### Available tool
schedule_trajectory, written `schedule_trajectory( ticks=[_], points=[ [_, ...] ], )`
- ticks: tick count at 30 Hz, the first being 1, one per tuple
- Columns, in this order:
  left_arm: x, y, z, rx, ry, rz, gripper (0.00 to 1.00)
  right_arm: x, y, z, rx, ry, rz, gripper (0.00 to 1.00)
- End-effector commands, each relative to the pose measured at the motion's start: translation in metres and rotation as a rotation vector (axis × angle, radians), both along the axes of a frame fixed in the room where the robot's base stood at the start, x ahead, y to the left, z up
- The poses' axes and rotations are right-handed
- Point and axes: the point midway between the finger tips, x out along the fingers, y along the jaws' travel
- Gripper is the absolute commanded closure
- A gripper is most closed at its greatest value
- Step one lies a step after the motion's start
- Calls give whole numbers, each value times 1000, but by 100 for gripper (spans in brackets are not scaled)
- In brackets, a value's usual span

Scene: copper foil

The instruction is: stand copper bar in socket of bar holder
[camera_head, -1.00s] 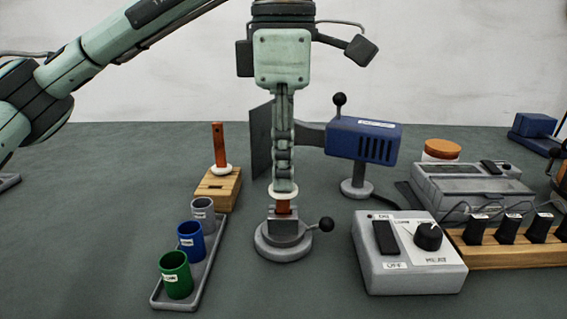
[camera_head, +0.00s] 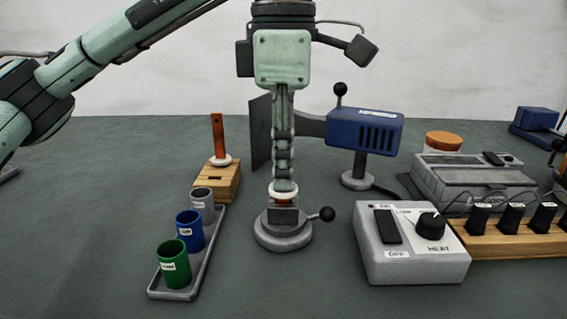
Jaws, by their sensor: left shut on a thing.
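My left gripper (camera_head: 284,178) points straight down at the middle of the table and is shut on a copper bar (camera_head: 284,196) with a white collar. Most of the bar is hidden by the fingers; its collar and a thin orange strip show just above the bar holder (camera_head: 283,233). The holder is a round grey base with a block on top and a black-knobbed lever on its right. The bar looks upright, its lower end hidden in the block. My right gripper is not in view.
A second copper bar (camera_head: 218,138) stands in a wooden block (camera_head: 217,182) at left. A tray (camera_head: 205,262) with three cups is in front of it. A blue heater (camera_head: 364,133) and a grey control box (camera_head: 410,262) are on the right.

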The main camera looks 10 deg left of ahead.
Motion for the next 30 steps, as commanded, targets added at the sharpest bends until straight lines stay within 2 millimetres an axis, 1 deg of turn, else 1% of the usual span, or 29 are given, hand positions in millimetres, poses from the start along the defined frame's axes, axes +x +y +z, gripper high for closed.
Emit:
schedule_trajectory(
  ticks=[10, 13, 14, 19, 27, 30],
  points=[
    [0, 0, -10, 0, 0, 0, 100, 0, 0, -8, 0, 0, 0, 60],
    [0, 0, -8, 0, 0, 0, 100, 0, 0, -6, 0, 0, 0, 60],
    [0, 0, -8, 0, 0, 0, 90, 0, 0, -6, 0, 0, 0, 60],
    [0, 0, -8, 0, 0, 0, 70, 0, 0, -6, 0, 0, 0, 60],
    [0, 0, -8, 0, 0, 0, 70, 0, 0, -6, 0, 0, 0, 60],
    [0, 0, -3, 0, -2, 1, 70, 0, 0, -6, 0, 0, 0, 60]
  ],
)
